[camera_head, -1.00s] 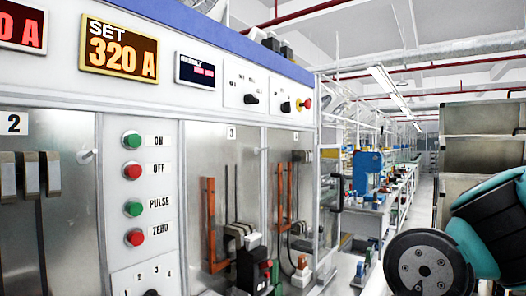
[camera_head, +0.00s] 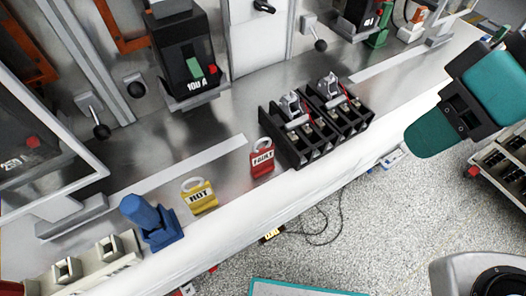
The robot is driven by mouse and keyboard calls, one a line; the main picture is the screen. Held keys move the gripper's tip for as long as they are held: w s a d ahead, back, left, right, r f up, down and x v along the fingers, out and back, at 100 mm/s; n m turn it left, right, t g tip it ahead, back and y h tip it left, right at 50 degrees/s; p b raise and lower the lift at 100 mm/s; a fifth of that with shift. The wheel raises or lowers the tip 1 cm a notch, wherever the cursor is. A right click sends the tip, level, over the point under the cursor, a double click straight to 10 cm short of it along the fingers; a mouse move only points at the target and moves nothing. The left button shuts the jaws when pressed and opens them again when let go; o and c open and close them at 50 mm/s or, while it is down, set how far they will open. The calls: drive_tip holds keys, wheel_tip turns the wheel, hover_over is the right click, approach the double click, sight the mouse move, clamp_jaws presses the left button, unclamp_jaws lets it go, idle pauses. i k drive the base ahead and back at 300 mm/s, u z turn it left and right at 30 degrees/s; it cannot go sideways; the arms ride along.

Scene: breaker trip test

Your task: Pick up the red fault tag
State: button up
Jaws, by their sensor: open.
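The red fault tag (camera_head: 262,161) lies on the grey metal bench top (camera_head: 185,148), near its front edge. It has a pale ring at its top and a white label reading FAULT. It lies just left of a black breaker block (camera_head: 300,138), with the yellow HOT tag (camera_head: 200,196) to its lower left. Nothing covers the red tag. Teal and dark parts of my arm show at the right, well apart from the tag. I cannot make out my gripper's fingertips in this view.
A blue clamp-like object (camera_head: 152,221) stands left of the yellow tag. A black unit marked 100 A (camera_head: 188,55) stands behind the tags. The bench's white front edge (camera_head: 240,215) drops to a speckled floor (camera_head: 385,225). A cart with black blocks stands at the far right.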

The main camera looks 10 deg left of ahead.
sight(261, 160)
drive_tip(key=u, duration=2)
drive_tip(key=k, duration=1.35)
drive_tip(key=z, duration=0.1)
drive_tip(key=i, duration=0.3)
